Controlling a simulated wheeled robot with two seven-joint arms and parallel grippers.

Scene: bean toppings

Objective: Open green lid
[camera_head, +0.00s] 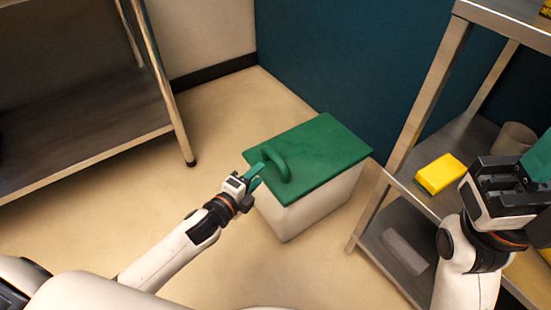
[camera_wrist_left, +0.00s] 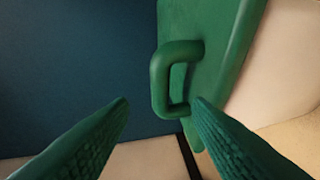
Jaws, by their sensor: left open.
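The green lid (camera_head: 328,152) lies flat on a white bin (camera_head: 305,213) on the floor. Its raised loop handle (camera_head: 283,166) is on the side toward my left arm. My left gripper (camera_head: 258,174) is open and empty at the handle in the head view. In the left wrist view the handle (camera_wrist_left: 160,82) is ahead of the gap between the green fingertips (camera_wrist_left: 161,102), and the lid (camera_wrist_left: 222,60) is behind it. I cannot tell whether a finger touches the handle. My right gripper (camera_head: 533,165) is at the right edge, its fingertips partly cut off.
A metal shelf unit (camera_head: 429,85) stands to the right of the bin, with a yellow block (camera_head: 440,173) and a grey block (camera_head: 404,252) on its shelves. Another metal rack (camera_head: 90,125) is at the left. A dark blue wall (camera_head: 330,65) is behind the bin. The floor left of it is clear.

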